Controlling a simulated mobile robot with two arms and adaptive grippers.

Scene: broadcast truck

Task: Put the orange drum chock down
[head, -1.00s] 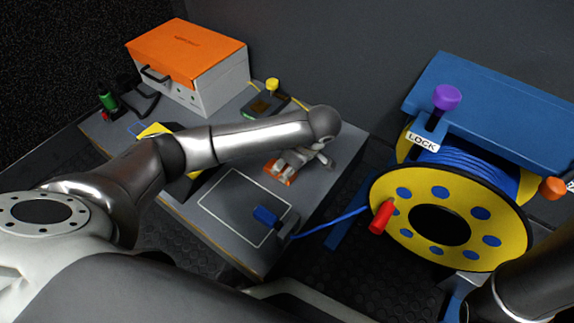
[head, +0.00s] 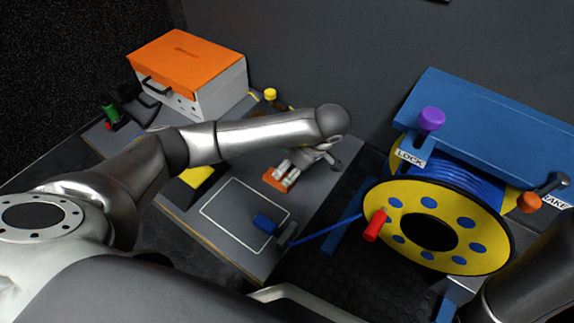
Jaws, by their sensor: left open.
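The orange drum chock (head: 275,180) sits on the grey worktop, just beyond the white outlined rectangle. My left gripper (head: 284,174) is open, with its fingers pointing down at the chock and hiding part of it. I cannot tell whether the fingers still touch it. My left arm reaches in from the left above the worktop. My right gripper is not in view.
An orange-lidded case (head: 190,70) stands at the back left of the worktop (head: 226,185). A blue connector (head: 265,223) with a blue cable lies at the front. A yellow cable drum (head: 405,248) under a blue frame stands right. The outlined rectangle's middle is clear.

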